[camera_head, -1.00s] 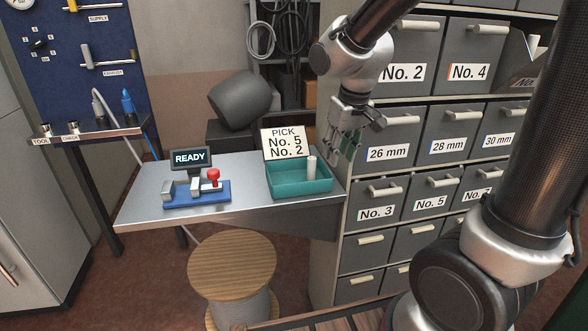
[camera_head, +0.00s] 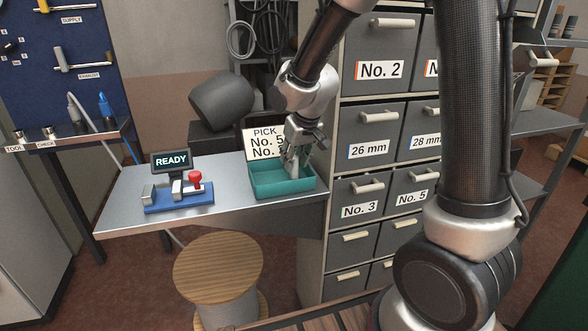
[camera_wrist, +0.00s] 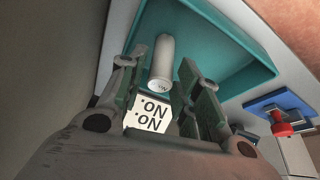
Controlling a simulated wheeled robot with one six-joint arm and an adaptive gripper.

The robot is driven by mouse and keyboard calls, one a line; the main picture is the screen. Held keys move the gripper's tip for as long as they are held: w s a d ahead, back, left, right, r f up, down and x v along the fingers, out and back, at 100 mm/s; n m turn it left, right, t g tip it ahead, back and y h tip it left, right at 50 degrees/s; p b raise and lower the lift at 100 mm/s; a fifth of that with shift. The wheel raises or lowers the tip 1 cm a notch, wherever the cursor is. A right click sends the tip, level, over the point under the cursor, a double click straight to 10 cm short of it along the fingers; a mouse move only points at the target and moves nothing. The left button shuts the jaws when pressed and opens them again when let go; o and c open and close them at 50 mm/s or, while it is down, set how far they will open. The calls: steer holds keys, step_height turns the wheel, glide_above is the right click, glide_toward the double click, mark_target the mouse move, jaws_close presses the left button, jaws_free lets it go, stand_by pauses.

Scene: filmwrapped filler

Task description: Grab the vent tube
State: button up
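A white upright tube, which I take to be the vent tube (camera_wrist: 163,62), stands in the teal tray (camera_head: 270,193). In the wrist view it shows between and beyond my fingers, with small dark print on its near end. My gripper (camera_wrist: 161,80) is open, with green-padded fingers on either side of the tube's line and a gap visible on each side. I cannot tell how deep the tube sits between the fingers.
The tray stands on a metal bench (camera_head: 135,190), with a pick card (camera_head: 256,141) behind it. Drawer cabinets (camera_head: 368,150) rise close on the right.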

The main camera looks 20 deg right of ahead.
steer(key=shift+w+f, duration=0.1)
steer(key=shift+f, duration=0.25)
steer(key=c, duration=0.7)
steer(key=shift+r, duration=0.15)
